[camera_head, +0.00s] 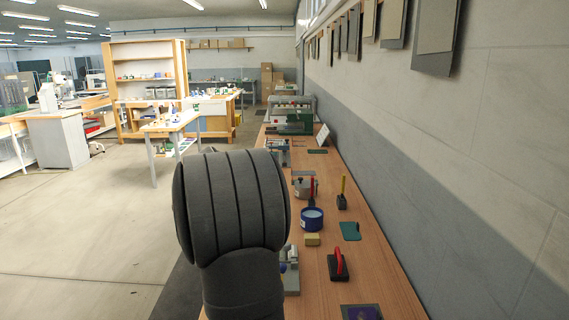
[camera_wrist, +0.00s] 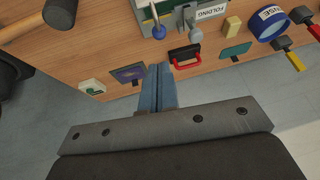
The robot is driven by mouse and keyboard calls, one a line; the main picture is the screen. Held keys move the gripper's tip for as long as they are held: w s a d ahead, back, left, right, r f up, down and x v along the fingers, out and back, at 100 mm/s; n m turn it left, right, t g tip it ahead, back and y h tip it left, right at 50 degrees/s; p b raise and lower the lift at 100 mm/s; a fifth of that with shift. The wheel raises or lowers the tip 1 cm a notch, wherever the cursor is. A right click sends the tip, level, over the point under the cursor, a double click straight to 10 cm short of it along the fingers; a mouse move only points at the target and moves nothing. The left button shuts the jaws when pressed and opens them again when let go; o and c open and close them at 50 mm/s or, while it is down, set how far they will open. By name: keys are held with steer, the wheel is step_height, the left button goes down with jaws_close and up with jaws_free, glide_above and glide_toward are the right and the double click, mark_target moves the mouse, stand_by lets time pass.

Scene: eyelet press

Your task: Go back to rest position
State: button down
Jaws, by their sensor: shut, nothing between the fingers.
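My gripper (camera_wrist: 160,88) shows in the wrist view with its two blue-grey fingers pressed together and nothing between them. In the head view a dark grey part of my arm fills the lower middle and hides part of the bench; my gripper does not show there.
In the head view the bench (camera_head: 392,290) runs along the right wall. It carries a blue tub (camera_head: 312,219), a yellow block (camera_head: 312,239), a green pad (camera_head: 350,231), the red-handled block (camera_head: 338,266) and a purple-topped plate (camera_head: 361,313). Open floor (camera_head: 80,220) lies left.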

steer(key=w+d+f+g+y, duration=0.1)
steer(key=w+d+f+y, duration=0.1)
steer(key=d+f+y, duration=0.4)
steer(key=shift+d+f+y, duration=0.35)
steer(key=shift+d+y, duration=1.35)
steer(key=shift+d, duration=0.7)
